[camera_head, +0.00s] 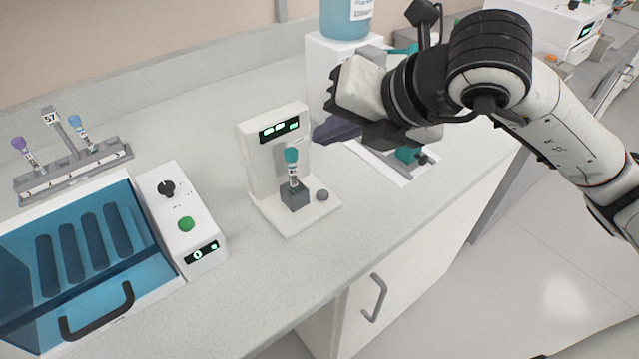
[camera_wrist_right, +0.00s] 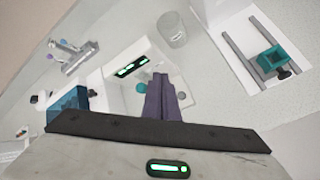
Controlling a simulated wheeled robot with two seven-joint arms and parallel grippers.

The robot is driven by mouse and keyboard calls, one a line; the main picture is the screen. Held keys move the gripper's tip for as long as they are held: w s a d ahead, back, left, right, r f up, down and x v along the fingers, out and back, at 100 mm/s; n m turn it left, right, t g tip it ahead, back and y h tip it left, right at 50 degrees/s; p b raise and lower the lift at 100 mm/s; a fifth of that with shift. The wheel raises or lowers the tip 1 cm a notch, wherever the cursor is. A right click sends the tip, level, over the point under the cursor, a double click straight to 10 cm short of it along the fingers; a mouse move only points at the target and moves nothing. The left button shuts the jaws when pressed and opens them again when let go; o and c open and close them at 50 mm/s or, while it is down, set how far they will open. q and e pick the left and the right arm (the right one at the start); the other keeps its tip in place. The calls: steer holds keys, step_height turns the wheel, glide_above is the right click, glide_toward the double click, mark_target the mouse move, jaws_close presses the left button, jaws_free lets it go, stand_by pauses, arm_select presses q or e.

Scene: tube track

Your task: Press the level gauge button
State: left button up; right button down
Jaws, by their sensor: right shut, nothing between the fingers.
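The level gauge (camera_head: 262,150) is a white device with a dark, green-lit display at the top of its upright panel. A tube with a teal cap (camera_head: 291,155) stands upright in its grey holder block (camera_head: 294,197). A round grey button (camera_head: 322,195) is on the base, right of the holder. My right gripper (camera_head: 316,134) is shut and empty. In the head view its tips show up and right of the tube cap, above the button and apart from it. The wrist view shows the closed purple-grey fingers (camera_wrist_right: 160,82) beside the teal cap (camera_wrist_right: 141,88). My left gripper is out of view.
Left of the gauge stand a white control box with a green button (camera_head: 186,224) and a blue-lidded bath (camera_head: 80,250). A tube rack (camera_head: 75,170) is at the far left. A blue-filled container (camera_head: 345,20) stands behind. The counter's front strip is clear.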

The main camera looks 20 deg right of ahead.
mark_target(323, 195)
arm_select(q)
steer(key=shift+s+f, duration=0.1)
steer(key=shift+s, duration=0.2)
arm_select(e)
steer(key=shift+s, duration=0.15)
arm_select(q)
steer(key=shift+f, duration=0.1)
arm_select(e)
steer(key=shift+f, duration=0.1)
